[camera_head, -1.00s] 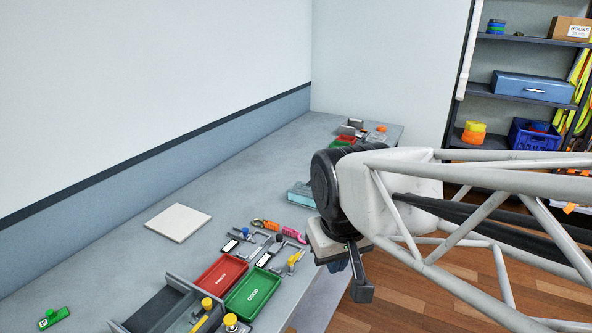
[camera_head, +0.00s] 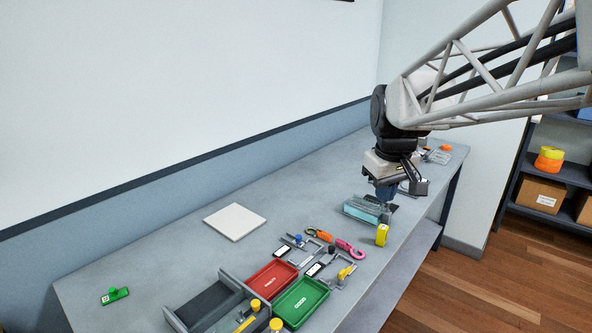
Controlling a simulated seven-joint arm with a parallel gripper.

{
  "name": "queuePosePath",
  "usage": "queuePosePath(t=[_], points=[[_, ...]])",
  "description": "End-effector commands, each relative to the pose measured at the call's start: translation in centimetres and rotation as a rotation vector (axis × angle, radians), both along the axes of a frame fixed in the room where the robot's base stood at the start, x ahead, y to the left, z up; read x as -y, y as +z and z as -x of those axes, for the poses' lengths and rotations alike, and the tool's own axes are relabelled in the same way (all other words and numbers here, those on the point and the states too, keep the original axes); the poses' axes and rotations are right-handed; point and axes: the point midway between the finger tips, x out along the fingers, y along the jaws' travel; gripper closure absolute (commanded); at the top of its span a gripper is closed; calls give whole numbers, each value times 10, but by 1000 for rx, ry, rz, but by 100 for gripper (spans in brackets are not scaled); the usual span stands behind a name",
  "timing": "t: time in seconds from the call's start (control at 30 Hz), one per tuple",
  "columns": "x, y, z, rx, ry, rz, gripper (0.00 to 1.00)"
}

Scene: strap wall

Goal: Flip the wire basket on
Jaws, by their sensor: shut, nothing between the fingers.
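My gripper (camera_head: 386,204) is in the right half of the view, pointing down over the bench, shut and empty. It is beside the right end of a light-blue box (camera_head: 360,209); I cannot tell whether they touch. I cannot make out a wire basket for certain. A small pale, see-through or wire-like item (camera_head: 440,158) is at the far end of the bench, behind my arm, too small to identify.
A yellow block (camera_head: 382,235) stands just in front of my gripper. Red (camera_head: 272,280) and green (camera_head: 302,301) trays, clamps and hooks (camera_head: 350,248) crowd the near bench. A white tile (camera_head: 235,221) lies left, with free bench around it.

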Motion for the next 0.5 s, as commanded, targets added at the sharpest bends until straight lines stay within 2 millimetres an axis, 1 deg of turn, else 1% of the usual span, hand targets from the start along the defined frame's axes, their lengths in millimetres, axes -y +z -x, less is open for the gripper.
queuePosePath(t=[0.03, 0.1, 0.5], points=[[3, 1, -11, -5, 11, 2, 100], [8, 2, -24, -9, 28, 4, 100], [36, 4, -99, -41, 130, 17, 100]])
